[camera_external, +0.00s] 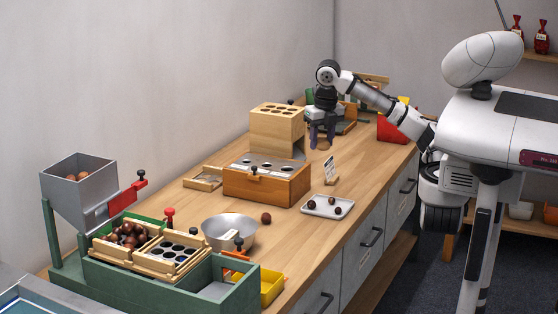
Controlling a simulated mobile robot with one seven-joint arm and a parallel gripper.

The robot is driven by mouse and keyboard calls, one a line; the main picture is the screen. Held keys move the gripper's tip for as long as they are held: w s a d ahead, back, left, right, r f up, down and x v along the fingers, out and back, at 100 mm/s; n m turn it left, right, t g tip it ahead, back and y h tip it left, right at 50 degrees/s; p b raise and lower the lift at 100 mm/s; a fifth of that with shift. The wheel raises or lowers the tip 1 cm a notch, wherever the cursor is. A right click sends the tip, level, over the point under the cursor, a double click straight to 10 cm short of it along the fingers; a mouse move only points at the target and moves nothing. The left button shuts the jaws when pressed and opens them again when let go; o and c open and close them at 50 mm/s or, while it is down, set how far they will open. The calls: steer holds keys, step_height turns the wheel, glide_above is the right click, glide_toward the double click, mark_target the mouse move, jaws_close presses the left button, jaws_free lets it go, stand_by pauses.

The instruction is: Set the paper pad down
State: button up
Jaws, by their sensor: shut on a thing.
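My gripper (322,140) points down above the far part of the wooden worktop, behind the wooden box with round holes. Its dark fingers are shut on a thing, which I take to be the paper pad. The pad is too small and too dark between the fingers to make out clearly. I cannot tell its exact tilt or its height above the worktop.
A small printed card (330,168) stands in front of my gripper. Left of it are a tall wooden block (277,128) and a holed box (266,183). A white tray (316,209) holds chestnuts. A red bin (391,130) stands behind right. Bare worktop (365,165) lies to the right.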

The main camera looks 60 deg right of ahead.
steer(key=s+d+m+b, duration=0.2)
steer(key=s+d+m, duration=0.15)
steer(key=d, duration=0.35)
steer(key=s+d+m+b, duration=0.2)
steer(key=s+d+m, duration=0.15)
steer(key=d, duration=0.45)
steer(key=b, duration=0.4)
glide_above(358, 193)
steer(key=shift+n+g, duration=0.3)
steer(key=shift+n, duration=0.1)
step_height(358, 193, down, 14)
steer(key=shift+s+r, duration=0.15)
steer(key=shift+f, duration=2.5)
steer(key=shift+f, duration=0.15)
steer(key=o, duration=0.9)
steer(key=shift+o, duration=0.2)
step_height(358, 193, up, 12)
steer(key=a+p, duration=0.1)
steer(key=shift+s+a+p, duration=0.2)
steer(key=shift+s+p, duration=0.1)
steer(key=shift+s, duration=0.05)
